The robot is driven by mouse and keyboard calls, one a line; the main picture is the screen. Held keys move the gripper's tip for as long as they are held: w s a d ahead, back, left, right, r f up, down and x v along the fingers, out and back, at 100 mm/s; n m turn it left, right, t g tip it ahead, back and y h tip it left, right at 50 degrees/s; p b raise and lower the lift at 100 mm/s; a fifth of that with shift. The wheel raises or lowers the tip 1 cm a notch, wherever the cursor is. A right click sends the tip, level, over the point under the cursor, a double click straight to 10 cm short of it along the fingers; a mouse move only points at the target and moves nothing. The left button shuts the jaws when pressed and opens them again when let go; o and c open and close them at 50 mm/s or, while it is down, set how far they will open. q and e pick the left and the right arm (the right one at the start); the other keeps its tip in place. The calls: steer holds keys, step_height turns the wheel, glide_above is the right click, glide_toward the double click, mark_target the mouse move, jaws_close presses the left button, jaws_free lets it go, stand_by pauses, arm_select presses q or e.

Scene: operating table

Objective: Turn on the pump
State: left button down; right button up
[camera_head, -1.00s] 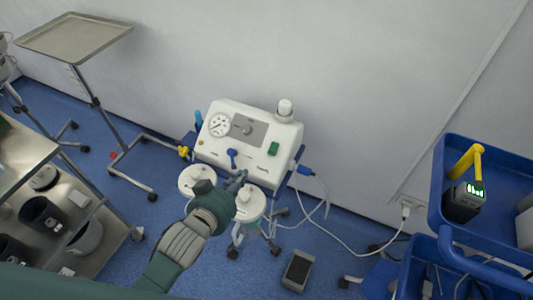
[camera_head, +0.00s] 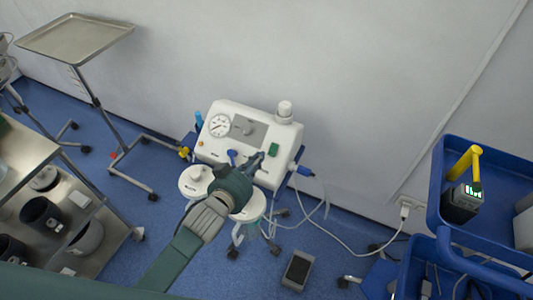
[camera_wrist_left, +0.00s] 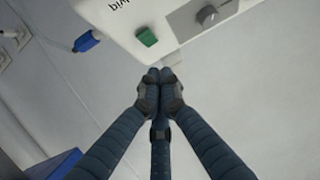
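The pump (camera_head: 230,130) is a white box on a wheeled stand against the wall, with a round gauge, a grey panel with a knob and a green switch (camera_head: 273,149) at the right of its front. My left gripper (camera_head: 256,160) is in front of the pump's lower right, its fingertips just left of and below the green switch. In the left wrist view the pump (camera_wrist_left: 170,18) is upside down, and the green switch (camera_wrist_left: 147,36) lies just beyond the closed fingertips (camera_wrist_left: 160,76), with a visible gap in the picture. The fingers hold nothing. My right gripper is not in view.
Two white-lidded canisters (camera_head: 195,181) hang below the pump, close to my left arm. A blue plug (camera_head: 306,172) and white tubing are at its right. A steel trolley (camera_head: 75,215) is left, a blue cart (camera_head: 435,205) right.

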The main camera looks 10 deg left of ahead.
mark_target(273, 148)
arm_select(q)
steer(key=w+f, duration=0.1)
steer(key=w+d+f, duration=0.1)
steer(key=w, duration=0.1)
steer(key=w+f, duration=0.1)
steer(key=w, duration=0.1)
steer(key=shift+d+f, duration=0.2)
steer(key=shift+d, duration=0.15)
steer(key=shift+w+d+f, duration=0.15)
steer(key=shift+w+f, duration=0.15)
steer(key=shift+f, duration=0.35)
steer(key=shift+f, duration=0.1)
